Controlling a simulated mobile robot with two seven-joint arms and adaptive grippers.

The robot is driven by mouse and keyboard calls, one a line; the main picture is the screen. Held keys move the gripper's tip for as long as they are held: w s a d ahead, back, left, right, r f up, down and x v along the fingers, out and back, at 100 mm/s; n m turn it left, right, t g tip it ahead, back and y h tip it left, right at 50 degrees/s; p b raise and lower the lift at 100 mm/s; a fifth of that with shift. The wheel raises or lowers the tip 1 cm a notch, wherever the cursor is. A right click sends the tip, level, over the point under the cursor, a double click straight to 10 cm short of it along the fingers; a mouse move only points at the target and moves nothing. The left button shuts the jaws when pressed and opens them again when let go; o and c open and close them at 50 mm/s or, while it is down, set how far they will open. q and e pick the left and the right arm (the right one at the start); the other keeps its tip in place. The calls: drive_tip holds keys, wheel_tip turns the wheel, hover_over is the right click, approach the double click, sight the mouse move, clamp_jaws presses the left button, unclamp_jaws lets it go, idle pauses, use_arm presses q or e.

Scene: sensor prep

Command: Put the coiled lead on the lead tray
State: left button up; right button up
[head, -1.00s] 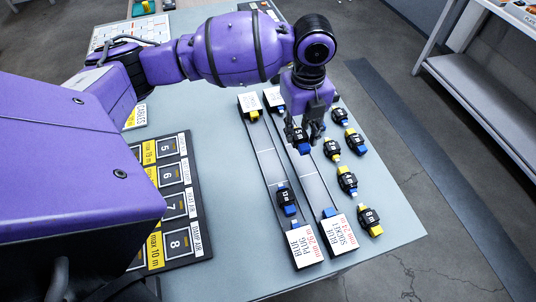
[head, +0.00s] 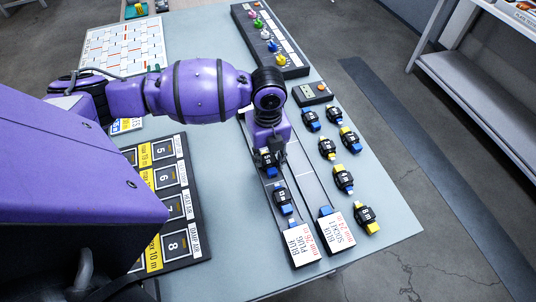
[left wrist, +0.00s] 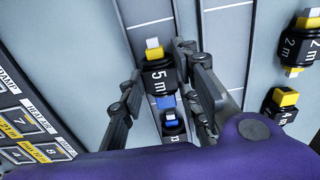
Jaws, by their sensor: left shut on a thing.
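My left gripper (head: 267,158) is shut on a black coiled lead marked 5 m (left wrist: 160,77). The lead has a yellow end with a pale tip and a blue end. It also shows between the fingertips in the head view (head: 268,170). The gripper is over the left of two long lanes, the one with the BLUE PLUG card (head: 305,245). I cannot tell whether the lead touches the lane. Another lead with a blue end (head: 283,199) lies in that lane, nearer the card. The right lane (head: 308,182) has a BLUE SOCKET card (head: 335,232). My right gripper is not in view.
Several leads with blue or yellow parts, such as one at the near end (head: 367,218), lie right of the lanes. A numbered board (head: 197,222) lies to the left. A small box (head: 312,94) and a rack with coloured knobs (head: 297,71) stand behind.

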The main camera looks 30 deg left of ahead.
sight(268, 158)
use_arm(q)
drive_tip(key=shift+f, duration=0.15)
drive_tip(key=o, duration=1.2)
wheel_tip(268, 158, up, 12)
drive_tip(key=shift+r+p, duration=0.15)
drive_tip(key=shift+p, duration=0.3)
